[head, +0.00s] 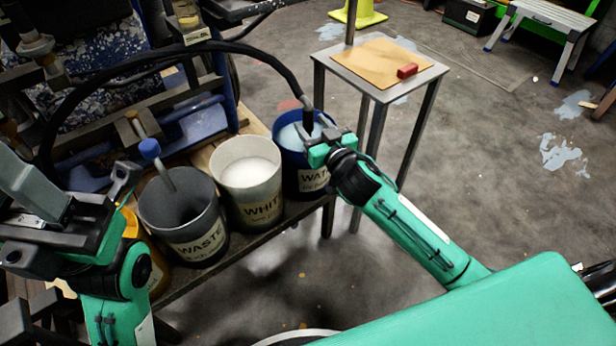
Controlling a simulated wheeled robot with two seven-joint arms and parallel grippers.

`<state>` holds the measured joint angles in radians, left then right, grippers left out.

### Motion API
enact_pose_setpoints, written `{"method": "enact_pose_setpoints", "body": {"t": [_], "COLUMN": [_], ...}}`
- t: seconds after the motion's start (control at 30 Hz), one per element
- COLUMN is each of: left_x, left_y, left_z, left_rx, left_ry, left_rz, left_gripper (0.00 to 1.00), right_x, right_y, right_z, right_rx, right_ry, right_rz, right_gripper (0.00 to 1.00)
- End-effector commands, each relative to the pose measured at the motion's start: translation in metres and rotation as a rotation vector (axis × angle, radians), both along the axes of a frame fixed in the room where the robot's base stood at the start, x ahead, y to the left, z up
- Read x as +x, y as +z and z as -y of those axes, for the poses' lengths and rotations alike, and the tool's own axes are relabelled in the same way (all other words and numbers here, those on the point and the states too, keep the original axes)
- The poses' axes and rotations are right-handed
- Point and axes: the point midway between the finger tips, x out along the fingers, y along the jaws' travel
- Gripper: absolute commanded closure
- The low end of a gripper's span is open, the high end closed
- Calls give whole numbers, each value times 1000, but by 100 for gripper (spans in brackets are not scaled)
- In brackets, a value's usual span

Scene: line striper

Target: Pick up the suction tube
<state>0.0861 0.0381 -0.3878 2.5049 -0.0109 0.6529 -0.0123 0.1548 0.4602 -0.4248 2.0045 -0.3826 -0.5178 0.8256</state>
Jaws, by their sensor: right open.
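The suction tube (292,82) is a thick black hose that arches from the machine on the left. Its end drops through a grey collar into the blue WATER bucket (289,159). My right gripper (315,135) is open at this bucket's rim, right at the tube's lower end. I cannot tell whether the tube is between its fingers; the fingers partly hide the tube's tip. My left gripper (85,185) is at the left, left of the WASTE bucket, with its fingers apart and nothing seen between them.
A white WHITE bucket (263,205) and a grey WASTE bucket (197,243) with a blue-topped stick (151,150) stand beside the WATER bucket on a bench. A small metal table (433,71) with a board and red block stands behind right. Floor at right is mostly open.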

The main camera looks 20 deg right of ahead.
Motion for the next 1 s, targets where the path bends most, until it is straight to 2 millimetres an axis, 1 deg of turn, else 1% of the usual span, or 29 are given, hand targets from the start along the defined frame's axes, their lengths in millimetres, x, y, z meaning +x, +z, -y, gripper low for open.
{"method": "enact_pose_setpoints", "body": {"t": [0.03, 0.1, 0.2, 0.33, 0.57, 0.7, 0.77, 0.8, 1.0], "left_x": [-1, -1, -2, -2, -2, -3, -3, -3, -3], "left_y": [-2, -1, 1, 2, 3, 3, 3, 3, 3], "left_z": [2, 3, 5, 6, 6, 6, 5, 5, 5], "left_rx": [0, 1, 2, 3, 3, 3, 3, 3, 3], "left_ry": [-7, -12, -17, -20, -20, -19, -19, -19, -19], "left_rz": [10, 14, 20, 23, 23, 24, 24, 24, 25], "left_gripper": [64, 64, 64, 64, 64, 64, 64, 64, 64], "right_x": [6, 14, 21, 25, 25, 25, 25, 25, 25], "right_y": [-3, -2, -1, -1, -1, -1, -1, -1, 1], "right_z": [-1, -2, -4, -4, -5, -5, -5, -5, -5], "right_rx": [-3, -3, -2, -1, 0, 0, 0, 0, -1], "right_ry": [0, 0, 0, 0, 0, 0, 0, 0, 1], "right_rz": [4, 3, 1, -1, -1, -1, -1, -1, 2], "right_gripper": [53, 53, 53, 53, 53, 80, 92, 100, 100]}}
